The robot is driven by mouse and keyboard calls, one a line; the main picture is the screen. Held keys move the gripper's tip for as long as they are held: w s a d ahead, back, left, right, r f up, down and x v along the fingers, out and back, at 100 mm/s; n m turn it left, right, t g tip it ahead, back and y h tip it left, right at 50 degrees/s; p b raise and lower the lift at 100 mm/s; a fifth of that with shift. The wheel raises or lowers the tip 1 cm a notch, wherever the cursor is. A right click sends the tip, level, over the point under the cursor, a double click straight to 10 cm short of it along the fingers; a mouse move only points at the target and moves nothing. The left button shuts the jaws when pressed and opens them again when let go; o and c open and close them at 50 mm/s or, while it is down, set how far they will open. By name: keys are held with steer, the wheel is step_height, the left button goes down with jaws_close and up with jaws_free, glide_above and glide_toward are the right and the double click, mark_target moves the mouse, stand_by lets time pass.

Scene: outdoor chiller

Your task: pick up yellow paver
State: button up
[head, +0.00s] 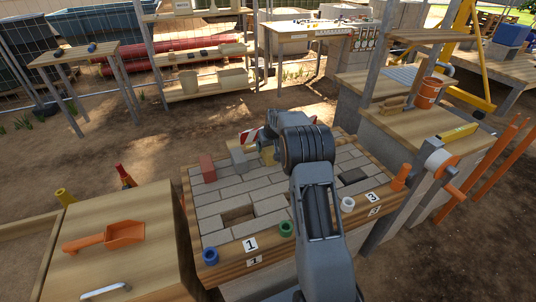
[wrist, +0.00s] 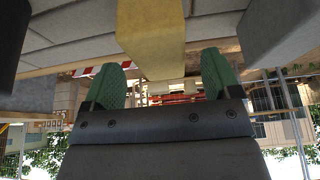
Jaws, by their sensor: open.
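The yellow paver (wrist: 150,32) fills the upper middle of the wrist view, with its near end in the gap between my green fingers. My gripper (wrist: 162,62) is open. The paver is closer to the left finger, and a gap shows on the right; I cannot tell whether the left finger touches it. In the head view a small part of the yellow paver (head: 267,158) shows at the far side of the paved table, beside my wrist. My fingers are mostly hidden there behind the arm.
A red block (head: 208,168) and a grey block (head: 238,160) stand on the paved table (head: 222,262), left of the yellow paver. Grey blocks flank the paver in the wrist view. An empty slot (head: 238,215) shows near the front.

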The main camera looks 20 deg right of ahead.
mark_target(268, 149)
steer(key=shift+x, duration=1.95)
steer(key=shift+s, duration=0.15)
steer(key=c, duration=1.3)
steer(key=shift+c, duration=0.3)
